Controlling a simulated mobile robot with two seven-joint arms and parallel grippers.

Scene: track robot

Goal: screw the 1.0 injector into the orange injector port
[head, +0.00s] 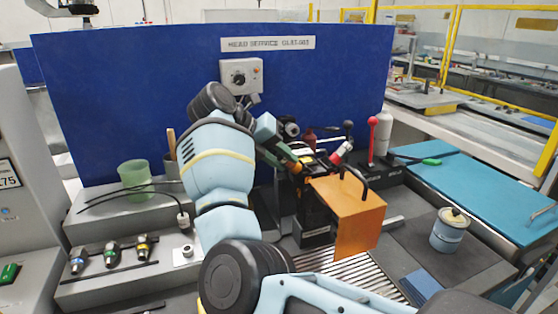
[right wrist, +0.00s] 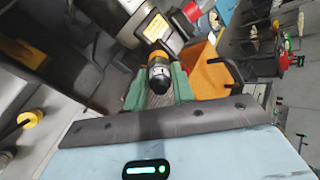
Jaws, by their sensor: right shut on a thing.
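My right gripper (head: 287,163) is at the dark service head in the middle of the head view. In the right wrist view, its green fingers (right wrist: 160,88) are shut on a dark, silver-ended injector (right wrist: 159,74). An orange ring (right wrist: 155,57) shows at the injector's far end, against the machine. I cannot tell whether this ring is the orange port or a band on the injector, nor how deeply anything is seated. The size mark is not readable. My left gripper is not in view.
Injectors with blue (head: 78,261), green (head: 112,254) and yellow (head: 145,248) bands stand in a grey rack at left. An orange panel (head: 345,215) with a black handle sits just right of the gripper. A red-knobbed lever (head: 373,135) stands behind it. A blue can (head: 449,231) is at right.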

